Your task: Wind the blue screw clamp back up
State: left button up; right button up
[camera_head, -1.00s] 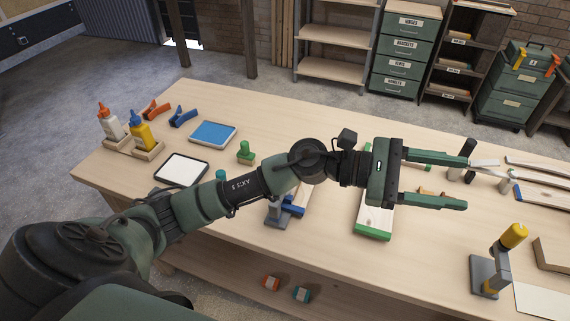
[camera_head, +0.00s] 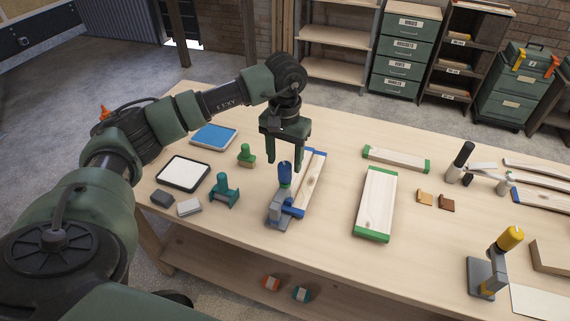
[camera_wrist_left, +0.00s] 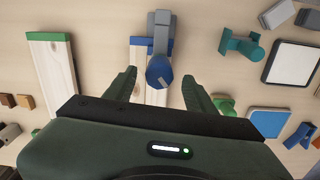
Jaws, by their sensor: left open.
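The blue screw clamp (camera_head: 285,174) has a blue handle on top of a grey frame (camera_head: 279,212). It stands at the end of a wooden board (camera_head: 312,182) with blue ends, near the front edge of the bench. My left gripper (camera_head: 286,164) points down, open and empty, above and just behind the clamp's blue handle. In the left wrist view the blue handle (camera_wrist_left: 159,72) lies between the two fingers (camera_wrist_left: 160,85), apart from both. My right gripper is not in view.
A yellow-handled clamp (camera_head: 511,238) stands at the right. A green-ended board (camera_head: 374,205) lies right of the blue clamp. A teal clamp-like piece (camera_head: 224,192) and a white tablet-like panel (camera_head: 184,173) are to its left. Bench space between the boards is clear.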

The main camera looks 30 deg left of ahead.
aim_at(285, 164)
pick_arm(q)
notch_tip(285, 164, down, 2)
jog(key=shift+f+p, duration=0.2)
jog(key=shift+p, duration=0.2)
jog(key=shift+f, duration=0.6)
jog(key=shift+c, duration=0.3)
